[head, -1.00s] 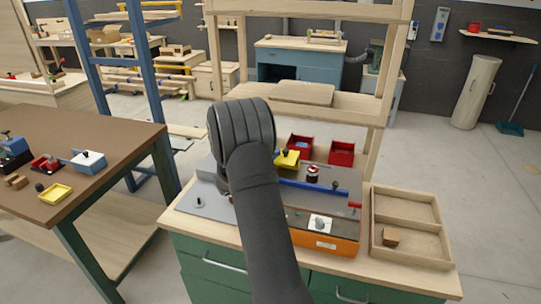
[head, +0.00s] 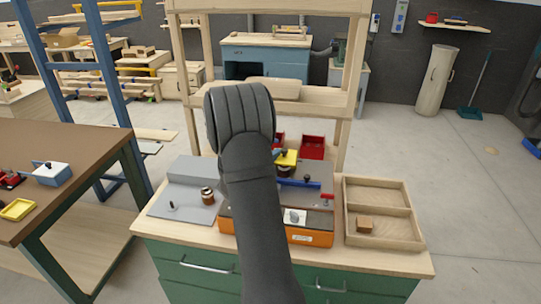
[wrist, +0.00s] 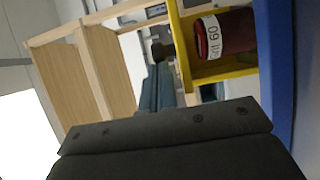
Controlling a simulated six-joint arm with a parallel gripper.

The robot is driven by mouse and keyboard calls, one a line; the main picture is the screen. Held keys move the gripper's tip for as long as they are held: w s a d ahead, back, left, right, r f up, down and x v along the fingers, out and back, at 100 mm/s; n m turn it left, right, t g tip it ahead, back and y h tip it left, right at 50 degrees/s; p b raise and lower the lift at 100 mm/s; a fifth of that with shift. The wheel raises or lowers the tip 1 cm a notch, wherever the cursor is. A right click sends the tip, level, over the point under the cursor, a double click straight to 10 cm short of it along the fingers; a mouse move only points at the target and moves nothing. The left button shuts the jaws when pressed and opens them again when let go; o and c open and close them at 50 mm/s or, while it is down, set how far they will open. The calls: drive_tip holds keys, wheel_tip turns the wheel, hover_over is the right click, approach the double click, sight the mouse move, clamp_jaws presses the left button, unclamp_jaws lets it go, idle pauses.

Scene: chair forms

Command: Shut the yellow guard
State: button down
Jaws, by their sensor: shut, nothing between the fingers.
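In the head view the yellow guard (head: 289,157) is a small yellow piece with a dark knob, on the orange-based machine (head: 306,238), partly behind my arm. In the wrist view a yellow open-faced housing (wrist: 228,76) stands at upper right, with a dark red drum (wrist: 234,32) marked GRIT 60 inside it. The drum is uncovered on the side I see. My gripper (wrist: 165,138) is the dark shape across the bottom of the wrist view, shut and empty, apart from the yellow housing in the picture. My arm hides it in the head view.
A blue bar (head: 298,183) crosses the machine top; a red handle (head: 327,197) is at its right. Red bins (head: 312,147) stand behind. A wooden tray (head: 382,240) holding a block is right. A grey plate (head: 170,205) with a small jar is left.

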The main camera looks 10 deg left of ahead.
drive_tip(key=shift+d, duration=0.2)
drive_tip(key=w+a+v, duration=0.1)
drive_tip(key=a+v, duration=0.1)
drive_tip(key=v, duration=1.1)
drive_tip(key=shift+w+a, duration=0.2)
drive_tip(key=shift+a, duration=0.2)
drive_tip(key=x, duration=0.9)
drive_tip(key=shift+w+d, duration=0.15)
drive_tip(key=shift+w, duration=0.05)
drive_tip(key=d, duration=0.1)
drive_tip(key=w+d, duration=0.2)
drive_tip(key=d, duration=0.1)
drive_tip(key=shift+d, duration=0.1)
drive_tip(key=shift+a, duration=0.3)
drive_tip(key=shift+s, duration=0.2)
